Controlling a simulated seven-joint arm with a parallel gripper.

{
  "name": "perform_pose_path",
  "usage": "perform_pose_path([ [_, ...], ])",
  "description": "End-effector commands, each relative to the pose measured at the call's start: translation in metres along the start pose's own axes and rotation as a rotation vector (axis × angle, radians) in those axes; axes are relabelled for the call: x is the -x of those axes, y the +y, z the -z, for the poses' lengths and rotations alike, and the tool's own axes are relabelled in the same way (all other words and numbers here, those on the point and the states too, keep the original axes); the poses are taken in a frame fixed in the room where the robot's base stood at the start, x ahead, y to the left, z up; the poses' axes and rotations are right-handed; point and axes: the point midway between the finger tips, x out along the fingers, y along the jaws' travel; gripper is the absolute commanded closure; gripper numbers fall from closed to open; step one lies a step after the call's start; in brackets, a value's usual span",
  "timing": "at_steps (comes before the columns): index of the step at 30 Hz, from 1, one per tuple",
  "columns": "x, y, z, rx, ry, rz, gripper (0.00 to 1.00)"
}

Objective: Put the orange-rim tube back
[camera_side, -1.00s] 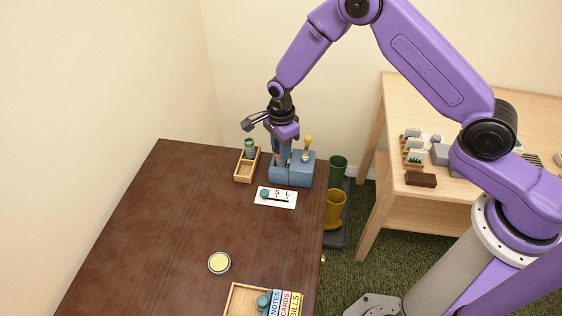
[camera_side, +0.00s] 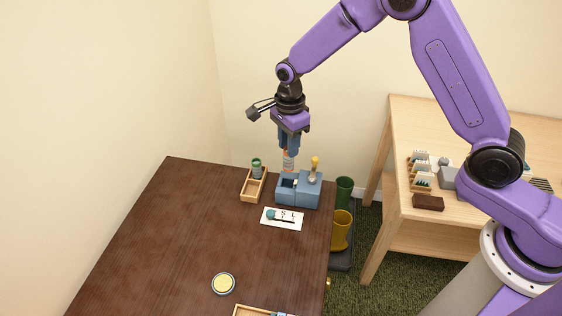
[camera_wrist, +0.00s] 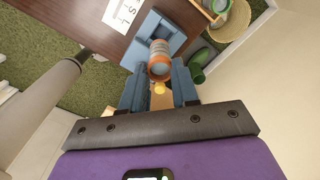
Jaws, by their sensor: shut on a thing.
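My gripper (camera_side: 289,148) points down and is shut on the orange-rim tube (camera_side: 288,161), which hangs upright just above the blue block (camera_side: 300,197). An open square slot shows in the block's left part, below the tube. In the wrist view the tube (camera_wrist: 159,55) sits between my fingertips (camera_wrist: 158,80), its orange rim towards the camera. The blue block (camera_wrist: 147,29) shows behind it there. I cannot tell from these views whether the tube is exactly over the slot.
A yellow-topped stamp-like thing (camera_side: 315,165) stands in the block's right part. A wooden tray (camera_side: 247,196) with a green-rim tube (camera_side: 256,168) is at left. A marked white card (camera_side: 270,224) lies in front, and a round yellow-topped tin (camera_side: 223,284) farther forward.

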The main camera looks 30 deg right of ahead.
Motion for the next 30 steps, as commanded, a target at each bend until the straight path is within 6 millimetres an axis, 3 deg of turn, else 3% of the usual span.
perform_pose_path([
  [9,0.025,0.052,-0.025,0.29,-0.001,0.005,1.0],
  [13,0.027,0.062,-0.029,0.36,-0.001,0.006,1.0],
  [17,0.02,0.052,-0.036,0.377,-0.001,0.006,1.0],
  [30,-0.012,-0.013,-0.063,0.373,-0.001,0.006,1.0],
])
